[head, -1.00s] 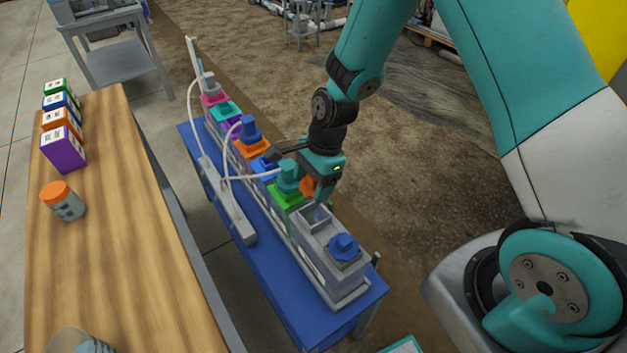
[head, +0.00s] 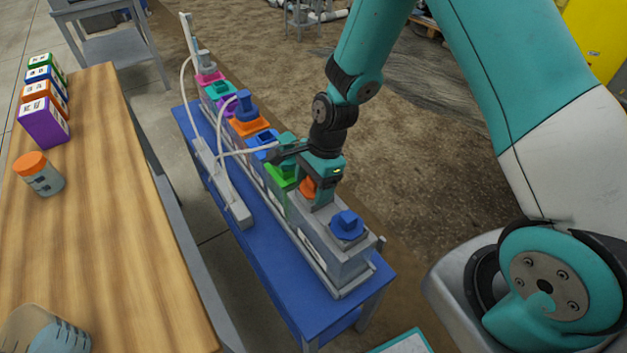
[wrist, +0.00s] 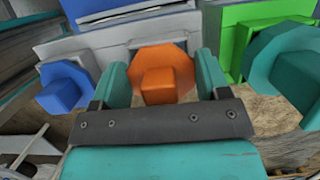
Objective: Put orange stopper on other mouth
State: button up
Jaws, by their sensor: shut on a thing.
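The orange stopper (head: 308,188) is between the fingers of my gripper (head: 318,192), above or at the grey end housing (head: 345,262). In the wrist view the stopper (wrist: 160,72) sits between the two teal fingertips (wrist: 162,84), which are shut on it. A square grey rim (wrist: 150,45) shows behind the stopper. I cannot tell whether the stopper touches the housing, as its underside is hidden. A blue stopper (head: 347,224) stands on the same housing, nearer the front. A green module (head: 283,178) with a teal stopper (wrist: 288,68) is beside it.
Orange, blue, purple and other coloured modules (head: 247,125) line the blue bench (head: 262,262). White hoses (head: 240,153) loop from a grey rail. The wooden table (head: 115,230) at left holds coloured boxes (head: 43,122), an orange-lidded jar (head: 38,173) and a beaker (head: 45,330).

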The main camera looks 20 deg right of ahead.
jog(key=shift+f, duration=0.15)
jog(key=o, duration=1)
jog(key=p+v, duration=0.2)
jog(key=v, duration=1.5)
jog(key=shift+d+r, duration=0.1)
jog(key=shift+r, duration=0.1)
jog(key=s+a+r+n+p, duration=0.2)
jog(key=s+r+n+p, duration=0.1)
jog(key=s+r+n, duration=0.3)
jog(key=s+a+r+n+p, duration=0.2)
jog(key=s+a+r+n, duration=0.1)
jog(key=s+r+n, duration=0.4)
jog(key=s+a+r+n+y+p, duration=0.1)
jog(key=s+a+r+n+p, duration=0.2)
jog(key=s+r+n, duration=0.4)
jog(key=shift+s+a+r+n+t+p, duration=0.1)
jog(key=shift+s+n+t+p, duration=0.1)
jog(key=shift+n, duration=0.5)
jog(key=shift+s+a+r+n+t+p, duration=0.1)
jog(key=shift+s+a+n+p, duration=0.1)
jog(key=shift+n, duration=0.5)
